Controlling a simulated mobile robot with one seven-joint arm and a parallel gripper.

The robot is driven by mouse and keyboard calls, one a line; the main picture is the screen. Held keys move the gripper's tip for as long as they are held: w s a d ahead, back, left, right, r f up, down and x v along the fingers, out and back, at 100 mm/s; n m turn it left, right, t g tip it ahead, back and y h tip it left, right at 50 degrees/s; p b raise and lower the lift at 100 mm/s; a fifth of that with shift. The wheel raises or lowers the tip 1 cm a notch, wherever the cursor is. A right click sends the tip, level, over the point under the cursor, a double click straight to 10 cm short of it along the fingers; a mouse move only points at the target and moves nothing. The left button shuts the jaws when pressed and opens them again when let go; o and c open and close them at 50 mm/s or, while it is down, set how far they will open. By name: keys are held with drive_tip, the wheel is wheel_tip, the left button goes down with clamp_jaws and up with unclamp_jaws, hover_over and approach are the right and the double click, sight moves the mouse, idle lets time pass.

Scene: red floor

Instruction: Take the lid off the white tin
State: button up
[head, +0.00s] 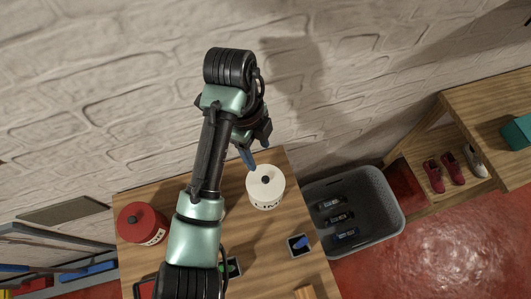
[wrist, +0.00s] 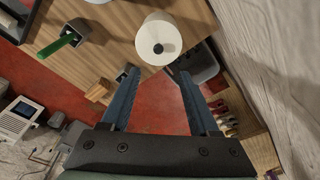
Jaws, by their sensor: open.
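The white tin (head: 268,202) stands upright on the wooden table near the wall, with dark lettering on its side. Its white lid (head: 257,181) is on top and has a dark round knob (head: 265,180). In the wrist view the lid (wrist: 170,28) is seen from above, beyond the fingertips, with the knob (wrist: 158,48) roughly in line with the gap. My gripper (wrist: 157,74) is open and empty, its two blue fingers spread. In the head view the fingers (head: 247,158) are just up-left of the tin; whether they touch it cannot be told.
A red tin (head: 142,225) stands at the table's left. A grey crate (head: 372,207) with several dark items is right of the table. A small holder with a blue item (head: 299,245) sits near the right edge. The wrist view shows a wooden block (wrist: 100,90) and a green stick (wrist: 54,46).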

drive_tip(key=b, duration=0.5)
hover_over(265, 179)
drive_tip(key=f, duration=0.6)
drive_tip(key=shift+w+a+f, duration=0.15)
drive_tip(key=shift+w+a, duration=0.15)
drive_tip(key=shift+a, duration=0.05)
drive_tip(key=f+b, duration=0.1)
drive_tip(key=f, duration=0.1)
drive_tip(key=f+b, duration=0.2)
drive_tip(key=shift+s+d+f, duration=0.15)
drive_tip(key=shift+d+f, duration=0.05)
drive_tip(key=shift+f, duration=0.15)
drive_tip(key=shift+d+f, duration=0.1)
drive_tip(key=shift+f, duration=0.7)
clamp_jaws()
